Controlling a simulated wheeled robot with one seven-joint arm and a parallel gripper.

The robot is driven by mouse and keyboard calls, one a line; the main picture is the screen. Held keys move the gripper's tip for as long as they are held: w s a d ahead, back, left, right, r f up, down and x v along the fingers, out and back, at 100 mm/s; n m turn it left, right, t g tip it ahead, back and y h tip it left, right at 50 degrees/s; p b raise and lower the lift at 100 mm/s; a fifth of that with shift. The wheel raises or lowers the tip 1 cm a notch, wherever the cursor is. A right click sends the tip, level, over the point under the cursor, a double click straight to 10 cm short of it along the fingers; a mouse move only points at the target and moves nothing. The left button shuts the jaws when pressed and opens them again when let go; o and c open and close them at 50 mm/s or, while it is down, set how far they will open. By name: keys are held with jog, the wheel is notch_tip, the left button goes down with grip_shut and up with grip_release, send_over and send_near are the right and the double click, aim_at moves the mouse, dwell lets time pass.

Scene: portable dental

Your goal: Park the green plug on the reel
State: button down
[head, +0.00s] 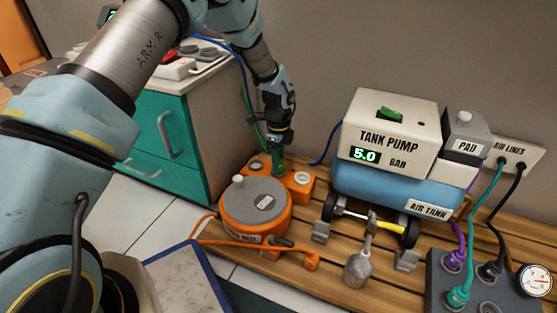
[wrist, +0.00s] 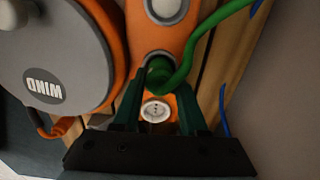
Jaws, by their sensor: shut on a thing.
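The reel (head: 250,212) is an orange drum with a grey lid, standing on the wooden slats. In the wrist view its grey lid (wrist: 40,40) is at the upper left, with a WIND label. My gripper (head: 277,160) points down at the orange socket block (head: 310,188) behind the reel. In the wrist view, my gripper (wrist: 158,80) is shut on the green plug (wrist: 159,70), whose green cable runs to the upper right. The plug is close over a round fitting on the block. I cannot tell whether it is seated or just above.
A white round socket (wrist: 155,110) shows between my fingers. The tank pump (head: 390,130) stands right of the reel, and a teal cabinet (head: 170,140) stands left. An orange cable (head: 225,240) lies in front of the reel. A grey socket box (head: 440,280) is at the lower right.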

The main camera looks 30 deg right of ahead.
jog(key=shift+c, duration=1.8)
grip_release()
jog(key=shift+r, duration=0.15)
notch_tip(320, 180, up, 11)
jog(key=p, duration=0.5)
jog(key=shift+f, duration=0.2)
